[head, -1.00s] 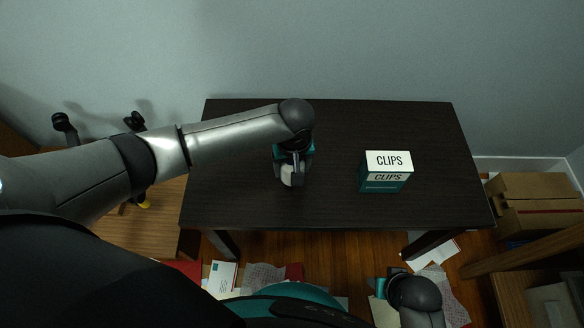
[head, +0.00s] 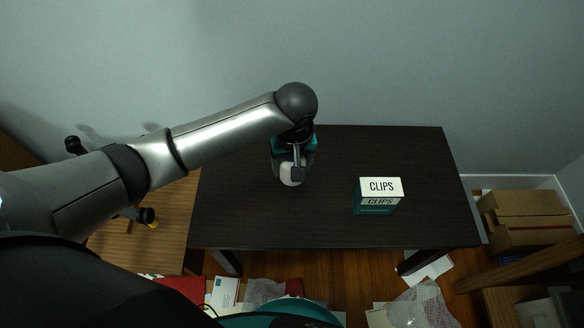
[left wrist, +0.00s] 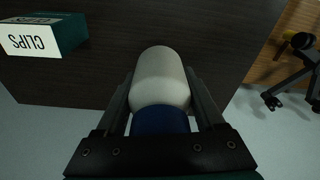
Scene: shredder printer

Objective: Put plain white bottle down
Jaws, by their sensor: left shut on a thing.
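The plain white bottle (left wrist: 161,77) has a white body and a dark blue part nearest the gripper. It lies between the fingers of my left gripper (left wrist: 163,100), which is shut on it. In the head view the bottle (head: 287,174) shows below my left gripper (head: 293,168), over the left-middle part of the dark table (head: 330,217). Whether its far end touches the tabletop cannot be told. My right gripper is not in view.
A green and white CLIPS box (head: 379,195) stands on the table right of the bottle; it also shows in the left wrist view (left wrist: 40,38). Cardboard boxes (head: 525,215) sit at the right. Papers and bags litter the floor in front. The table's middle is clear.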

